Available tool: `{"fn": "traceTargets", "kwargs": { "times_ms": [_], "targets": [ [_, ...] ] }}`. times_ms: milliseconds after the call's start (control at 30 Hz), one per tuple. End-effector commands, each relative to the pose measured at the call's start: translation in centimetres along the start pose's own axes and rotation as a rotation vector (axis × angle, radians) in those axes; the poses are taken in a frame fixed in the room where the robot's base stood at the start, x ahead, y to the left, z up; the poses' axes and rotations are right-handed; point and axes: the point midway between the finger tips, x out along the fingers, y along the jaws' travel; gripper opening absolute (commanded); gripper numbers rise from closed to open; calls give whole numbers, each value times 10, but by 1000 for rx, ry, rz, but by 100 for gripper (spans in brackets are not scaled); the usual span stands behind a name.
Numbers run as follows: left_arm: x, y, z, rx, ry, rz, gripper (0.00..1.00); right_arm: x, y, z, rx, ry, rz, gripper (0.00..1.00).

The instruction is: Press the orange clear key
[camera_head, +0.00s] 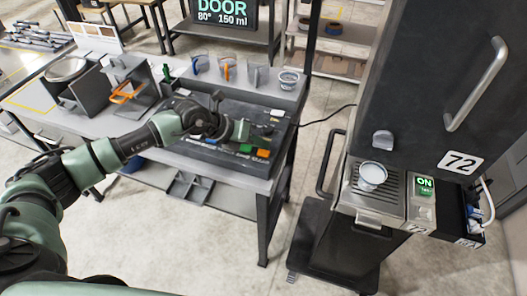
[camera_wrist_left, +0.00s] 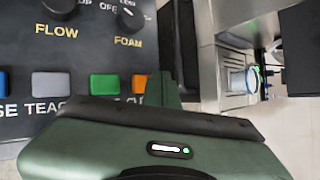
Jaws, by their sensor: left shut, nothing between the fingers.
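The orange clear key (camera_head: 263,153) is at the right end of a key row on the dark control panel (camera_head: 210,152). In the left wrist view the orange key (camera_wrist_left: 139,84) shows beside the green key (camera_wrist_left: 104,84), its label partly hidden by my gripper. My left gripper (camera_head: 270,127) is shut and empty above the panel, on the far side of the orange key in the head view. In the left wrist view the dark green gripper body fills the bottom and a finger rises just right of the orange key. I see no contact with it. My right gripper is not in view.
The FLOW knob (camera_wrist_left: 60,6) and FOAM knob (camera_wrist_left: 130,18) stand up from the panel. Several cups line the shelf behind it. A black dispenser (camera_head: 425,75) stands to the right, with a cup (camera_head: 372,176) on its tray and an ON display (camera_head: 425,184).

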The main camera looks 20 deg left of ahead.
Motion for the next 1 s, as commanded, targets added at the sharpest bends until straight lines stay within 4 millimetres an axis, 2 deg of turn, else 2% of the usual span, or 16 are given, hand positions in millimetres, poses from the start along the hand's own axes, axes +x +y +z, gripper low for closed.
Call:
{"fn": "traceTargets", "kwargs": {
  "times_ms": [1000],
  "targets": [
    [6, 4, -5, 0, 0, 0, 0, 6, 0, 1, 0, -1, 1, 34]
  ]
}}
